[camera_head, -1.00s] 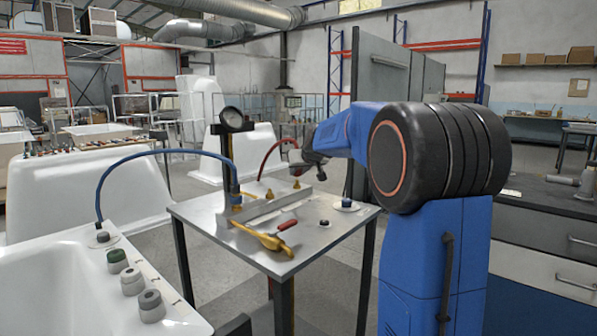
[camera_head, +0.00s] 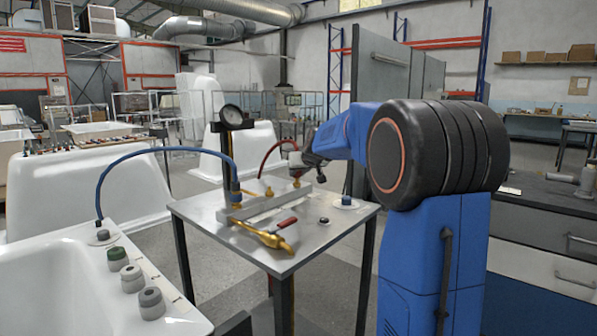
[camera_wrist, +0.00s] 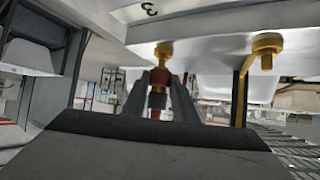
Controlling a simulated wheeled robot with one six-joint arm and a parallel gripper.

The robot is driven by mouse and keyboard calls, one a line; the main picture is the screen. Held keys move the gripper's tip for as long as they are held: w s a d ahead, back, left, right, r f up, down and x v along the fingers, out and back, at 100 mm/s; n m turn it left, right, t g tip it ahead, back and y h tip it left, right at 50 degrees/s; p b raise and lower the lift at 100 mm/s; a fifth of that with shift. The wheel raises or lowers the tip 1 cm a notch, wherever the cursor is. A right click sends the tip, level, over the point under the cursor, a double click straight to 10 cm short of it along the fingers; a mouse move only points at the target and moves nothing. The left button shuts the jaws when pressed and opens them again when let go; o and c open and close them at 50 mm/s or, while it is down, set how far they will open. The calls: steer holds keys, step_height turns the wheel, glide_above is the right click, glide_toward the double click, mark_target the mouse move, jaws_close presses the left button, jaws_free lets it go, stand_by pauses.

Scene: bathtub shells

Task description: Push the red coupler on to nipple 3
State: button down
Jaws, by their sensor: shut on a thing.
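In the wrist view, the red coupler (camera_wrist: 159,78), with a dark band and the red hose at its other end, is between the fingers of my gripper (camera_wrist: 159,92). My gripper is shut on it. A brass nipple (camera_wrist: 163,50) by the printed number 3 is in line with the coupler's end and meets it in the picture; I cannot tell how far it is seated. In the head view, my gripper (camera_head: 296,160) is over the back of the steel table (camera_head: 200,207), and the red hose (camera_head: 268,155) arches to it. The coupler is hard to make out there.
Another brass nipple (camera_wrist: 266,45) stands to the right in the wrist view. A blue hose (camera_head: 150,152) arches left to the white tub (camera_head: 60,270).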

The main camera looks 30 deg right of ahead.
steer(key=shift+f, duration=0.7)
steer(key=c, duration=1.4)
jaws_free()
steer(key=shift+o, duration=0.2)
steer(key=shift+s, duration=0.1)
steer(key=v, duration=1.7)
steer(key=shift+s, duration=0.15)
